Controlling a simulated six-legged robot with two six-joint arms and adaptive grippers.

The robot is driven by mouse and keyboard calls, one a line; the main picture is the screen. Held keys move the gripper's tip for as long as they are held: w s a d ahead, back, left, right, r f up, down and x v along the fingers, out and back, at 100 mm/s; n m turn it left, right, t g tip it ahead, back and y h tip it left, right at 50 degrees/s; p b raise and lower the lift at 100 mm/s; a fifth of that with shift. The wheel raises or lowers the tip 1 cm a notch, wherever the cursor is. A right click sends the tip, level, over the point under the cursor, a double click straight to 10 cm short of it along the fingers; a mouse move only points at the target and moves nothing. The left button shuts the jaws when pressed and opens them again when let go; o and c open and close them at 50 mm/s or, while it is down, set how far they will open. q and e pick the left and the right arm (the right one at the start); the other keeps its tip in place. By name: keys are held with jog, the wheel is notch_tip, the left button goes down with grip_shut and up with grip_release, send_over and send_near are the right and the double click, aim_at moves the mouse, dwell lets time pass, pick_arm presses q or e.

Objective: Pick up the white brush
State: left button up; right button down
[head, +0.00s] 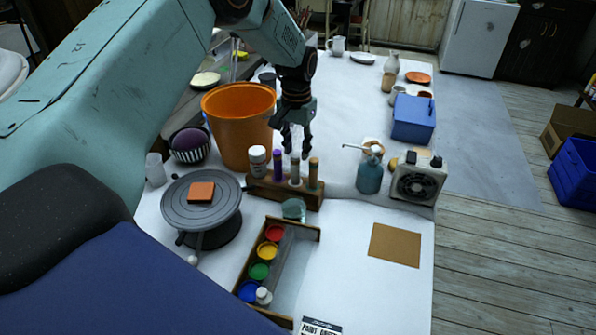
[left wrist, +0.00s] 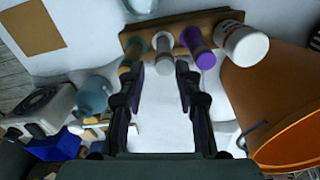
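The white brush (head: 295,171) stands upright in a wooden holder (head: 262,190), between a purple brush (head: 277,165) and a green brush (head: 314,173). In the left wrist view the white brush (left wrist: 164,53) appears between and beyond my open fingers. My left gripper (head: 296,150) points down just above and behind the brushes, and its fingers (left wrist: 160,98) are apart with nothing held between them. I cannot tell the exact gap to the brush. My right gripper is not in view.
A white jar (head: 257,160) stands at the holder's left end. An orange bucket (head: 236,140) is close to the left of my gripper. A teal pump bottle (head: 369,176) and a fan box (head: 419,180) stand to the right. A paint tray (head: 243,265) lies in front.

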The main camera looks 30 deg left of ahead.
aim_at(295, 156)
pick_arm(q)
jog(key=shift+s+f, duration=0.15)
jog(key=shift+f, duration=0.4)
jog(key=f, duration=0.5)
jog(key=shift+w+a, duration=0.35)
jog(key=shift+a, duration=0.05)
jog(key=shift+d+f, duration=0.1)
jog(key=shift+f, duration=0.1)
jog(key=shift+s+d+r, duration=0.1)
jog(key=shift+s+r, duration=0.05)
jog(key=shift+s, duration=0.1)
jog(key=shift+w+f, duration=0.2)
jog(key=shift+w, duration=0.05)
jog(key=c, duration=0.5)
jog(key=shift+s+r, duration=0.15)
grip_shut()
jog(key=shift+r, duration=0.15)
notch_tip(295, 156, up, 8)
jog(key=shift+r, duration=0.75)
